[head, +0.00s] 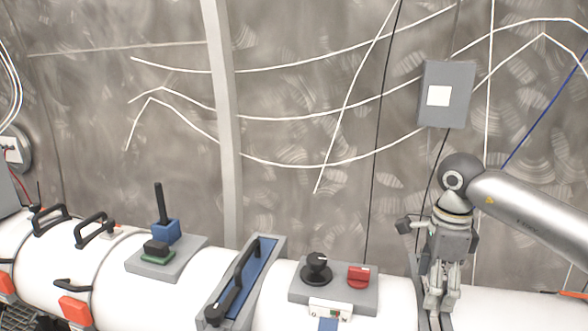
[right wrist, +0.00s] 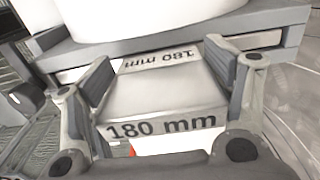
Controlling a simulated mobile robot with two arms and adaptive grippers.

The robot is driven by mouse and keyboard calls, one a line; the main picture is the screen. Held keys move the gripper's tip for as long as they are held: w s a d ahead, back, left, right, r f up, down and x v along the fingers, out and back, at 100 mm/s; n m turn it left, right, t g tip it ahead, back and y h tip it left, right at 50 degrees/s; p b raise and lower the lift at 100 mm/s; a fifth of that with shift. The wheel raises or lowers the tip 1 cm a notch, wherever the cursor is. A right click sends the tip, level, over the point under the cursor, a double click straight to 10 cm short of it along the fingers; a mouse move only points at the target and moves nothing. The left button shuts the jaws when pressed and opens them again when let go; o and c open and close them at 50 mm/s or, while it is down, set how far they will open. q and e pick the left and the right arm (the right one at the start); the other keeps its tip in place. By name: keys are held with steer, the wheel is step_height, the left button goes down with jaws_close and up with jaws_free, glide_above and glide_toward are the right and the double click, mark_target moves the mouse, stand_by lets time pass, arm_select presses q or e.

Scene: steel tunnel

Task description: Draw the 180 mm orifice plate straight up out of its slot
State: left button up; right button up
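The 180 mm orifice plate shows in the right wrist view as a pale, flat-topped piece (right wrist: 165,95) with "180 mm" printed along its near edge and again, upside down, at its far edge. The slot and the plate's lower part are hidden. My left gripper is not in view.
On the white pipe stand a grey base with a black knob (head: 317,268) and red handle (head: 358,277), a slanted blue-and-grey frame with a black handle (head: 235,282), and a blue block with an upright black lever (head: 160,205). A grey wall box (head: 446,95) hangs behind.

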steer(key=shift+f, duration=0.1)
steer(key=shift+c, duration=0.5)
steer(key=shift+r+p, duration=0.45)
steer(key=shift+r, duration=0.15)
steer(key=c, duration=0.4)
steer(key=shift+r+p, duration=2.05)
steer(key=shift+r, duration=0.95)
steer(key=shift+r, duration=0.1)
steer(key=shift+r+p, duration=2.5)
steer(key=shift+r, duration=1)
